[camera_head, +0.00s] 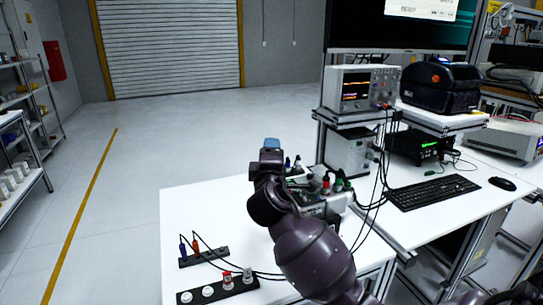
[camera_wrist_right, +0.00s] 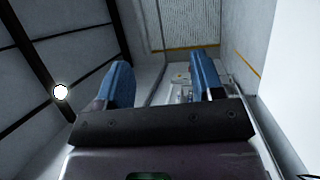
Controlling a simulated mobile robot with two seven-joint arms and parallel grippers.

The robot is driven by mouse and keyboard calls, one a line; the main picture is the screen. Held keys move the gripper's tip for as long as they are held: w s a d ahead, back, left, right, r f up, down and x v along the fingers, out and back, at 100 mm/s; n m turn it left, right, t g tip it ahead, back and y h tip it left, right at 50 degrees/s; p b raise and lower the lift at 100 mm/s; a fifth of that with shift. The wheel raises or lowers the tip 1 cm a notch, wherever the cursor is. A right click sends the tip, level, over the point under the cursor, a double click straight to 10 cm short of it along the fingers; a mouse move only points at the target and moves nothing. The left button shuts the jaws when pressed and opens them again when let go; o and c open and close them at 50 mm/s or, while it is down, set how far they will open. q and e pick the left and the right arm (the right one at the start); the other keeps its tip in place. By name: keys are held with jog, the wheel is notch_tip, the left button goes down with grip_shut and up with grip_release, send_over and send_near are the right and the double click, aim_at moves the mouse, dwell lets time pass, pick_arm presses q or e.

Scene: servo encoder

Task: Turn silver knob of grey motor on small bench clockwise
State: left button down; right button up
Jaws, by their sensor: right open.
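My right gripper (camera_head: 271,145) is raised above the small white bench (camera_head: 188,218), its blue fingertips pointing up and away. In the right wrist view its two blue fingers (camera_wrist_right: 160,62) stand apart with nothing between them. A grey device (camera_head: 335,200) with red, black and green plugs sits on the bench, partly hidden behind my right arm. I cannot tell whether it is the grey motor, and I cannot make out the silver knob. My gripper is apart from the device, to its upper left. My left gripper is not in view.
Socket strips (camera_head: 218,290) with red and white knobs and cables lie at the bench's front. An oscilloscope (camera_head: 362,88), a keyboard (camera_head: 433,192) and a mouse (camera_head: 502,184) are on the right workbench. Black cables hang beside the device. The bench's left part is mostly clear.

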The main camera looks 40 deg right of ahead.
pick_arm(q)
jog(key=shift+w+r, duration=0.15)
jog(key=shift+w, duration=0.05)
pick_arm(e)
jog(key=w+a+f+m+g+p, duration=0.1)
jog(key=w+a+f+g+p, duration=0.25)
jog(key=w+a, duration=0.25)
jog(key=a+f+g+h+p, duration=0.1)
jog(key=a+f+g+p, duration=0.1)
jog(key=a+f+g, duration=0.35)
jog(key=s+d+f+m+g+h, duration=0.1)
jog(key=s+d+f+g+h, duration=0.15)
jog(key=s+f+g, duration=0.45)
jog(key=shift+t, duration=0.8)
jog(key=x, duration=0.3)
jog(key=w+f+x, duration=0.1)
jog(key=x, duration=0.2)
jog(key=p+x, duration=0.1)
jog(key=x, duration=0.2)
jog(key=shift+w+a+f, duration=0.15)
jog(key=shift+w+a, duration=0.05)
jog(key=shift+d+f, duration=0.15)
jog(key=shift+d, duration=0.3)
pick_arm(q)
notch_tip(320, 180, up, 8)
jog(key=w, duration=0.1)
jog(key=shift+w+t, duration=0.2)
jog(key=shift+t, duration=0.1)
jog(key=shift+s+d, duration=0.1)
